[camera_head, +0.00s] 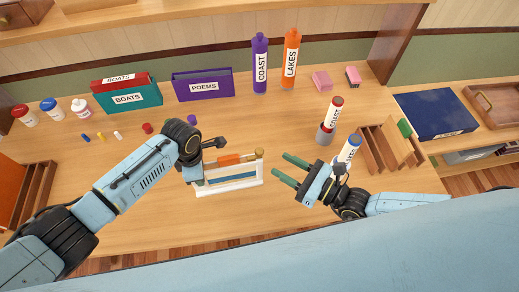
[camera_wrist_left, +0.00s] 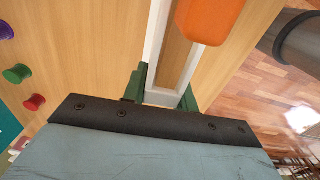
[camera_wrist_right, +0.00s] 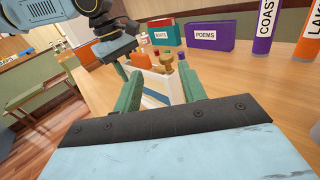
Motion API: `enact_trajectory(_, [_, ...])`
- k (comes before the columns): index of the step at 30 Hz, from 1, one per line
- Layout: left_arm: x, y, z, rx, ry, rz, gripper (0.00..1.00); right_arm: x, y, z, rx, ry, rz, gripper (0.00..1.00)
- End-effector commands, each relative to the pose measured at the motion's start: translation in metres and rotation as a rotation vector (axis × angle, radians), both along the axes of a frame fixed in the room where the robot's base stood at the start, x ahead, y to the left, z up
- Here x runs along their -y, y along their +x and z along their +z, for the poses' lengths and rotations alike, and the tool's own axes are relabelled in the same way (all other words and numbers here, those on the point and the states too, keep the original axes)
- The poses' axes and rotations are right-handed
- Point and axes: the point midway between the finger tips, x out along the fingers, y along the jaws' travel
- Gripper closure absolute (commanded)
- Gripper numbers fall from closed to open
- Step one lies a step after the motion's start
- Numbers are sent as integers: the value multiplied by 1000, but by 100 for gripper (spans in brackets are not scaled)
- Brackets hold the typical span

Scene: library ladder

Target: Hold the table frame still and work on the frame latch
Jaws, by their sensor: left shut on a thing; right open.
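The white table frame (camera_head: 235,184) stands on the desk with a blue strip inside. An orange block (camera_head: 230,159) and a brass knob (camera_head: 259,153) sit along its top; these look like the frame latch. My left gripper (camera_wrist_left: 163,98) is shut on the frame's left end, its green fingers either side of the white bar; in the head view the arm partly hides this end. My right gripper (camera_head: 280,165) is open and empty, its green fingers pointing at the knob end, a short gap away. In the right wrist view the frame (camera_wrist_right: 153,86) shows between the spread fingers.
Behind stand a teal BOATS box (camera_head: 128,97), a purple POEMS box (camera_head: 203,85), and COAST (camera_head: 260,64) and LAKES (camera_head: 291,60) tubes. A red-capped cylinder (camera_head: 330,120) and a blue-capped one (camera_head: 349,148) stand close to my right gripper, beside a wooden rack (camera_head: 378,150). The front desk is clear.

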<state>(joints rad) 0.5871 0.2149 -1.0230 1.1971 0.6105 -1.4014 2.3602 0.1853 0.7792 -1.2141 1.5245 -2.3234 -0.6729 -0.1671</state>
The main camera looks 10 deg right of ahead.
Motion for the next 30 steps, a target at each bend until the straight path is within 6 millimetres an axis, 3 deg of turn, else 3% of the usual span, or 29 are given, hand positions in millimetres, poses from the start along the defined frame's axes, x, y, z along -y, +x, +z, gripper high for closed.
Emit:
enact_trajectory(3, [1, 0, 0, 0, -1, -1, 100, 19, -13, -10, 23, -21, -13, 59])
enact_trajectory(7, [1, 0, 0, 0, -1, -1, 100, 20, -13, -12, 35, -26, -17, 59])
enact_trajectory(21, [1, 0, 0, 0, -1, -1, 100, -39, 50, -11, 36, -24, -17, 59])
enact_trajectory(30, [0, 0, 0, 0, -1, -1, 100, -57, 70, -12, 33, -27, -16, 59])
